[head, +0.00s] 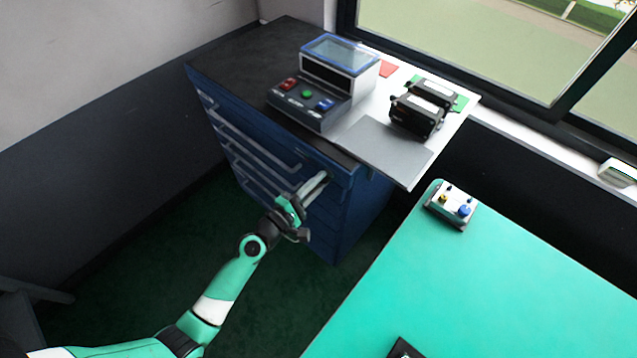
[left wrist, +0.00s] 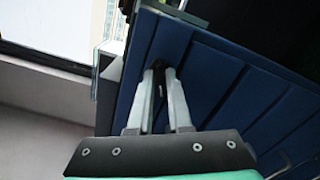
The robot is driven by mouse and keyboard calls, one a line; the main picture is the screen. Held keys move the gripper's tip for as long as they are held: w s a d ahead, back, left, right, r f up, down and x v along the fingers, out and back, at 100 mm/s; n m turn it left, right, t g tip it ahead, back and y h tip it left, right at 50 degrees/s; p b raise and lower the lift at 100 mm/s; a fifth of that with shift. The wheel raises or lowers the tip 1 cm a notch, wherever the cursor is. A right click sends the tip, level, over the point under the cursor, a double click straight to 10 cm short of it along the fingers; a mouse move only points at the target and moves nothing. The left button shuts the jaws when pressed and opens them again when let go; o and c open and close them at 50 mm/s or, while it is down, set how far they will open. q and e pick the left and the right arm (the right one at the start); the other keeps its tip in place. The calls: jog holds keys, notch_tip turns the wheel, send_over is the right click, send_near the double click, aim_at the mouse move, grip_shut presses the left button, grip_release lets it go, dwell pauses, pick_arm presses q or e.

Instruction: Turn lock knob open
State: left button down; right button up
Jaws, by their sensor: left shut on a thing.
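The lock knob (left wrist: 159,65) is a small dark piece on the front of the blue drawer cabinet (head: 345,215), near its upper right corner. My left gripper (head: 322,178) reaches the cabinet front there, its two long grey fingers pointing at the panel. In the left wrist view, the fingertips (left wrist: 163,74) are closed on the dark knob. The fingers cover most of the knob, so its turned angle cannot be told. In the head view the knob is hidden behind the fingers. My right gripper is not in view.
Drawer handles (head: 255,145) stick out left of my gripper. On the cabinet top stand a control box (head: 310,105) with coloured buttons, two black devices (head: 420,108) and a grey plate (head: 385,150). A green table (head: 480,290) with a small button box (head: 452,205) stands at right.

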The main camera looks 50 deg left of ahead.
pick_arm(q)
jog(key=m+b, duration=0.5)
jog(key=m, duration=0.8)
jog(key=shift+m, duration=0.4)
jog(key=c, duration=1)
grip_release()
jog(key=shift+o, duration=0.2)
jog(key=s+d, duration=0.1)
jog(key=s, duration=1)
jog(key=shift+s, duration=0.3)
